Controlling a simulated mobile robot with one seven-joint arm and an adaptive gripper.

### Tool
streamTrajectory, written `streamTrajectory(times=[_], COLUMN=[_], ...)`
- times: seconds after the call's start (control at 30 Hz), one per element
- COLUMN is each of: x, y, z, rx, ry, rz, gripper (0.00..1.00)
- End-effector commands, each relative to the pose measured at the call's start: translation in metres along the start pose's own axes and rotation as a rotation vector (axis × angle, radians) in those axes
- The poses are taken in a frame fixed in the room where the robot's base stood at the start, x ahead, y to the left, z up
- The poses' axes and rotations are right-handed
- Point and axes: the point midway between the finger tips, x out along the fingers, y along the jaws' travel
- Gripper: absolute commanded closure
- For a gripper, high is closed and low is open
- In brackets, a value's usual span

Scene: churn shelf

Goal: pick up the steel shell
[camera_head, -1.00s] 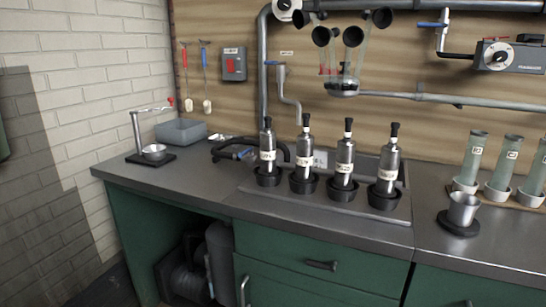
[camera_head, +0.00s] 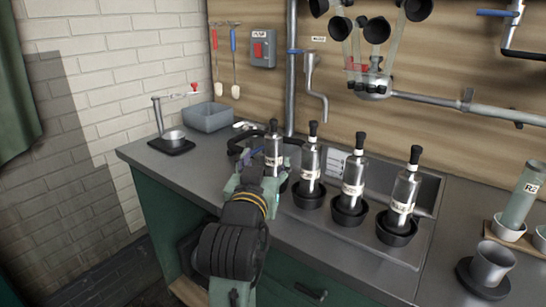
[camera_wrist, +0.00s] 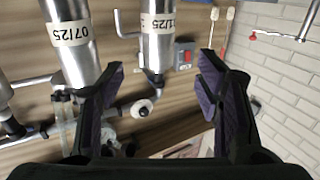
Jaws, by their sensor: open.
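Several steel shells with black tops and white labels stand upright in black cups on the bench: a leftmost one (camera_head: 273,148), a second (camera_head: 309,166), a third (camera_head: 353,178) and a rightmost one (camera_head: 404,192). My gripper (camera_head: 257,172) is at the leftmost shell, covering its lower part in the head view. In the wrist view my gripper (camera_wrist: 160,90) is open with nothing between its fingers. One shell labelled 11/25 (camera_wrist: 158,45) shows beyond the gap, and another labelled 07/25 (camera_wrist: 72,45) is to the left. I cannot tell how far the fingers are from them.
A steel cup (camera_head: 491,264) on a black base and a green tube (camera_head: 522,194) stand at the right. A grey bin (camera_head: 208,118) and a small stand (camera_head: 172,142) are at the left. Pipes (camera_head: 317,90) rise behind the shells.

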Motion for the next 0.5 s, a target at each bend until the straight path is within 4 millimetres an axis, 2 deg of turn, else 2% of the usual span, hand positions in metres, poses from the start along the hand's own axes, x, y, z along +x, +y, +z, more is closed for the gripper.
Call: streamTrajectory(times=[0.07, 0.23, 0.33, 0.5], x=[0.007, 0.017, 0.034, 0.045], y=[0.0, 0.0, 0.0, 0.0], z=[-0.007, -0.005, -0.001, -0.001], rx=[-0.003, -0.001, 0.0, 0.001], ry=[-0.007, -0.004, 0.0, 0.001], rz=[0.0, -0.004, -0.002, -0.004], gripper=[0.41, 0.41, 0.41, 0.41])
